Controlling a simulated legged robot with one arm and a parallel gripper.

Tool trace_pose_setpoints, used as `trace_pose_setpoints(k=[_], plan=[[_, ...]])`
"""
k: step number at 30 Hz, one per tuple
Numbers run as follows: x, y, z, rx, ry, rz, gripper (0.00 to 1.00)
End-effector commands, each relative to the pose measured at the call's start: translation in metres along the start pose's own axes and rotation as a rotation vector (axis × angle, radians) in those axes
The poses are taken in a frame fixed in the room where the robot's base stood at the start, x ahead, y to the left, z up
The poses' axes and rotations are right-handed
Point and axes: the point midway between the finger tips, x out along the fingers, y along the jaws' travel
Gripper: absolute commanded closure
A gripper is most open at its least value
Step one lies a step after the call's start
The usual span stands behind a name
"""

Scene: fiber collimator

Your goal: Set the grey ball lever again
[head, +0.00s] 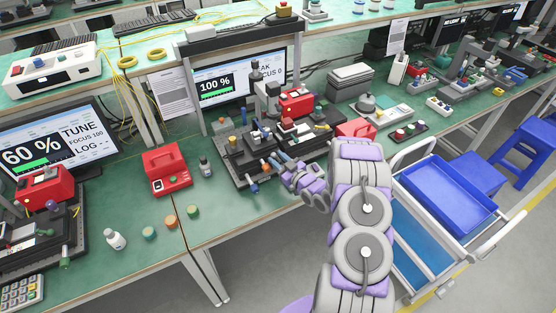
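The fiber collimator station (245,160) is a dark base plate with stages and several small knobs on the green bench, in front of the monitor reading 100 %. My gripper (278,162) reaches in from the right, at the station's front right edge, with its tips close to the small knobs there. The fingers are tiny in this view, so I cannot tell whether they are open, shut or touching a knob. I cannot single out the grey ball lever; it may be among the parts by the fingertips or hidden by my gripper.
A red box (167,171) and a small bottle (205,167) stand left of the station. A second station (40,225) is at far left, below a monitor reading 60 % (50,150). A trolley with a blue tray (445,195) stands right of my arm.

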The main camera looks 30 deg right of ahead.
Motion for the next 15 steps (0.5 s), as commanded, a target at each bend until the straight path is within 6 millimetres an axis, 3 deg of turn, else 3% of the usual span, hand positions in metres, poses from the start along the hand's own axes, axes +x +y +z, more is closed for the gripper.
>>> trace_pose_setpoints(k=[10, 15], plan=[[0.0036, 0.001, 0.0004, 0.001, -0.001, 0.001, 0.65], [0.0035, 0.0013, 0.0005, 0.001, -0.001, 0.001, 0.8]])
